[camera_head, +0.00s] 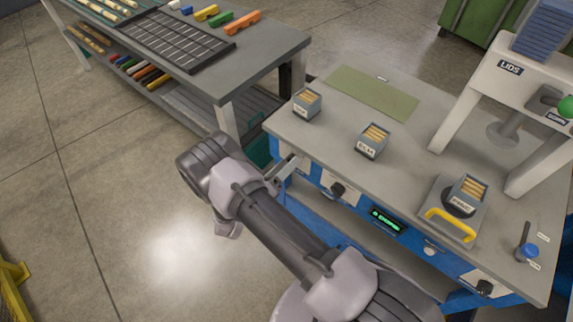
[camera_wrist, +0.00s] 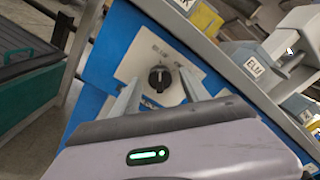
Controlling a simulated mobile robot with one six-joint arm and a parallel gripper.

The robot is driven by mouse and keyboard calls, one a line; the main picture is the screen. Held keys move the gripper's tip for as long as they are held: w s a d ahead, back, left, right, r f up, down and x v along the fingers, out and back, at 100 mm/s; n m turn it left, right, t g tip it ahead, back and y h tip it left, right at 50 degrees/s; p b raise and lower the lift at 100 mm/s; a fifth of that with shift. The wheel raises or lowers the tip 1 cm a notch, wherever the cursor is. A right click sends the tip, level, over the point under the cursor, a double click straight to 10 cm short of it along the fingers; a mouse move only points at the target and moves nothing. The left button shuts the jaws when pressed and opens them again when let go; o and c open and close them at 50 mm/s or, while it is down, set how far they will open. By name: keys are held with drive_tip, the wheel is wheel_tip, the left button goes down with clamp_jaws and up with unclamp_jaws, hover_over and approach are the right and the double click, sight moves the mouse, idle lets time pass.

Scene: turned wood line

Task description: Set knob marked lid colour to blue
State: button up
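A black knob (camera_wrist: 159,78) sits on a white plate (camera_wrist: 140,60) on the blue front panel, with a light pointer line on its face. Small markings around it are too blurred to read, so I cannot tell its setting or label. In the head view a black knob on a white plate (camera_head: 338,189) shows on the bench front, right of my gripper (camera_head: 286,170). In the wrist view my gripper (camera_wrist: 160,86) is open, its two fingers pointing at the panel with the knob between their tips. I cannot tell whether they touch it.
A second black knob (camera_head: 485,287) is farther right on the bench front, past a green-lit display (camera_head: 386,221). Small labelled boxes, such as the ELM box (camera_head: 372,143), stand on the grey bench top (camera_head: 330,133). Another table (camera_head: 190,80) stands behind left.

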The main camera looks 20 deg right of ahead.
drive_tip(key=p+v, duration=0.3)
drive_tip(key=v, duration=1.4)
drive_tip(key=shift+s+a, duration=0.15)
